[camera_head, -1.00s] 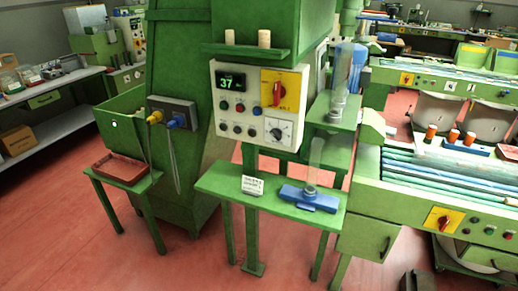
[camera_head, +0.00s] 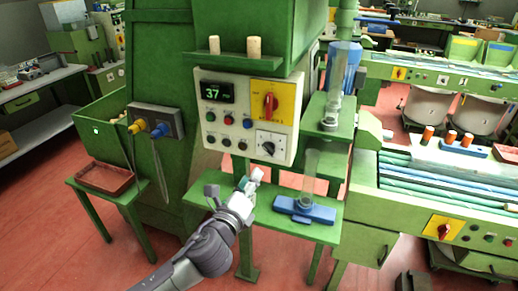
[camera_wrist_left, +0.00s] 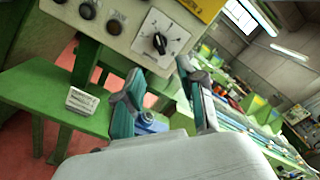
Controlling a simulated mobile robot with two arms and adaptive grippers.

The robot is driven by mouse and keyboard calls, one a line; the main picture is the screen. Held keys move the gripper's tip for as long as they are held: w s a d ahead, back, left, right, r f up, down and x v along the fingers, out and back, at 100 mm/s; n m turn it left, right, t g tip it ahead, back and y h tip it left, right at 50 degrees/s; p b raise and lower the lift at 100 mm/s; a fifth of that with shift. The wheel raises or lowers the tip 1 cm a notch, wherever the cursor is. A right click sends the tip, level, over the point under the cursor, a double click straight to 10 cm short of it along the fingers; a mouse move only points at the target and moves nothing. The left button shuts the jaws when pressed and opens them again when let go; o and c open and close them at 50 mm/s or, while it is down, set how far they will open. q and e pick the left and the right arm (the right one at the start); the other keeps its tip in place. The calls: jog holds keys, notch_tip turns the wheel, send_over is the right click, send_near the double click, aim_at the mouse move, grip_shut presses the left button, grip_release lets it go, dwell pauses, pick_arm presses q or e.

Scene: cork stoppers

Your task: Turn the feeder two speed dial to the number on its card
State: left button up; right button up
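The speed dial (camera_head: 268,146) is a white square plate with a black pointer knob, at the lower right of the cream control panel (camera_head: 215,130). It also shows in the left wrist view (camera_wrist_left: 160,43), tilted, just beyond my fingertips. My left gripper (camera_head: 250,181) is in front of the green shelf, below and a little left of the dial.
The panel has a red rotary switch (camera_head: 271,103) on yellow, a display (camera_head: 217,92) reading 37 and several buttons. A blue stand (camera_head: 304,209) with a clear tube is on the shelf (camera_head: 330,232), right of my gripper. Yellow and blue connectors (camera_head: 158,129) stick out at left.

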pick_arm(q)
jog(key=p, duration=0.1)
send_near(267, 151)
jog(key=w, duration=0.1)
jog(key=x, duration=0.8)
jog(key=shift+w+d+p, duration=0.2)
jog(key=shift+d+p, duration=0.1)
pick_arm(e)
jog(key=shift+s+r, duration=0.2)
jog(key=shift+r, duration=0.7)
pick_arm(q)
grip_shut()
